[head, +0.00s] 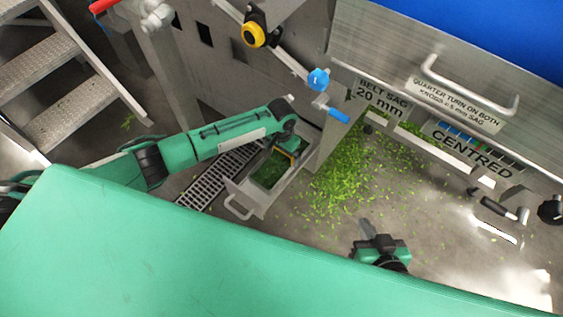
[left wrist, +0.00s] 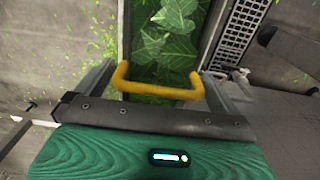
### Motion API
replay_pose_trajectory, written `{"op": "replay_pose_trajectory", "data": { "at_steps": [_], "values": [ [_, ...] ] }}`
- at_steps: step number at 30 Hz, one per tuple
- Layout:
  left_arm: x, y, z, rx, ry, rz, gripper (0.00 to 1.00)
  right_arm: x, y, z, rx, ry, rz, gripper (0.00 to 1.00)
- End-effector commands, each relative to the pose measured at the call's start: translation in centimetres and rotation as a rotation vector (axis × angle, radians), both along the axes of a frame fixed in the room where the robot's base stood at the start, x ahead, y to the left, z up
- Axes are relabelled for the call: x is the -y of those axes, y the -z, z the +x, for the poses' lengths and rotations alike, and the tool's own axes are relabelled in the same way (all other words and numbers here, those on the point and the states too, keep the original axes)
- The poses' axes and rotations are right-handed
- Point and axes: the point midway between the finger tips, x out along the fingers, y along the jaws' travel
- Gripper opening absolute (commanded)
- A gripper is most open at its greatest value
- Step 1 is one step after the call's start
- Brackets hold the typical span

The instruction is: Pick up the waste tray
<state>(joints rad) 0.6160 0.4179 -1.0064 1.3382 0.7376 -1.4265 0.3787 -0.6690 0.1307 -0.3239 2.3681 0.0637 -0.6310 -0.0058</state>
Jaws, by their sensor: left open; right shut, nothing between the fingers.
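The waste tray (head: 248,199) is a grey metal box with green leaves in it, on the floor beside the machine in the head view. It has a pale handle at its near end. A yellow handle (left wrist: 158,88) crosses its near edge in the left wrist view. My left gripper (head: 290,150) is over the tray's far end. Its open fingers stand on either side of the yellow handle in the left wrist view; I cannot tell whether they touch it. My right gripper (head: 369,230) is shut and empty, apart from the tray to the right.
A floor grate (head: 212,181) lies left of the tray. Green scraps (head: 345,180) litter the floor to its right. The machine panel (head: 455,100) with knobs and a blue-tipped lever (head: 337,116) stands behind. Metal steps (head: 65,85) are at the upper left.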

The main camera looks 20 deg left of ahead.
Motion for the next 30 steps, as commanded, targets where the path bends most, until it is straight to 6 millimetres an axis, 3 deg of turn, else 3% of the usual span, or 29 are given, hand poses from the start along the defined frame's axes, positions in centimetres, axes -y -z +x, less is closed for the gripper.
{"op": "replay_pose_trajectory", "data": {
  "at_steps": [10, 19, 30],
  "values": [
    [-0.01, 0.57, 0.0, 0.0, 0.0, 0.001, 1.0, -0.37, -0.1, 0.04, 0.023, -0.002, 0.016, 0.0],
    [-0.01, 0.55, 0.0, 0.0, 0.0, 0.001, 0.43, -0.36, -0.07, 0.02, 0.022, -0.002, 0.015, 0.0],
    [0.02, 0.16, 0.06, 0.002, 0.0, -0.001, 0.42, -0.33, -0.03, -0.08, 0.012, -0.004, 0.01, 0.0]
  ]
}}
